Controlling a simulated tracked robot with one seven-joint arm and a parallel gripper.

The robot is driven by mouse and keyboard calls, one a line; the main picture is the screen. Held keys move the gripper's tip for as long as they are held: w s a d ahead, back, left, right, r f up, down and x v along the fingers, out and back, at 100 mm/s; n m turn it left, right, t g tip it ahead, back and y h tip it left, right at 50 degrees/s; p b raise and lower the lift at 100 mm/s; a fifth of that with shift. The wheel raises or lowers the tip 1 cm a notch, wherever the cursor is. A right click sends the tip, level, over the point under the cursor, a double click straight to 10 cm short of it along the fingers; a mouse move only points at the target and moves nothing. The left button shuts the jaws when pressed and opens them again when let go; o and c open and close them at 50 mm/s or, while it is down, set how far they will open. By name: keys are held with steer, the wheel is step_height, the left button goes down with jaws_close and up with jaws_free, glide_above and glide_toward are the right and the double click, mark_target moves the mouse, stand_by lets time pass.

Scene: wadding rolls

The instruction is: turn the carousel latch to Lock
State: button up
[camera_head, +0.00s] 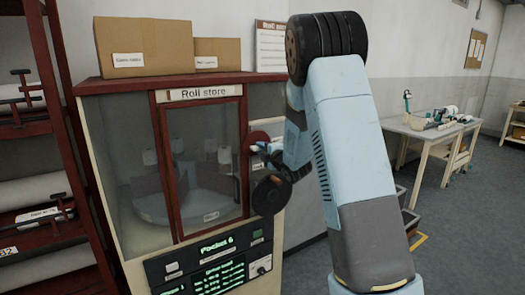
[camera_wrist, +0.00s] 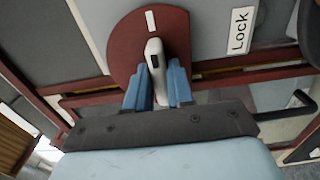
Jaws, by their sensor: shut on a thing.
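The carousel latch has a dark red disc (camera_wrist: 122,48) and a pale lever (camera_wrist: 154,52) in the wrist view. The two blue fingers of my gripper (camera_wrist: 158,78) are closed on either side of the lever. A short white mark shows on the disc, roughly in line with the lever. The "Lock" label (camera_wrist: 240,30) is on the grey panel to the right of the disc; the lever does not point at it. In the head view the disc (camera_head: 259,136) shows at the cabinet's right side, and my wrist partly hides the latch.
The "Roll store" cabinet (camera_head: 161,98) has a glazed door with a dark handle, which shows at the right in the wrist view (camera_wrist: 298,103). Its lit panel (camera_head: 215,273) reads "Pocket 6". Cardboard boxes (camera_head: 144,46) stand on top. A roll rack (camera_head: 52,130) stands left; a workbench (camera_head: 432,127) stands right.

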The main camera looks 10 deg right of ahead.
steer(key=shift+d+f, duration=0.1)
steer(key=shift+f, duration=0.05)
jaws_close()
steer(key=shift+s+f+m, duration=0.1)
steer(key=shift+f+m, duration=0.05)
steer(key=shift+m, duration=8.85)
steer(key=o, duration=0.8)
jaws_free()
steer(key=shift+r, duration=0.2)
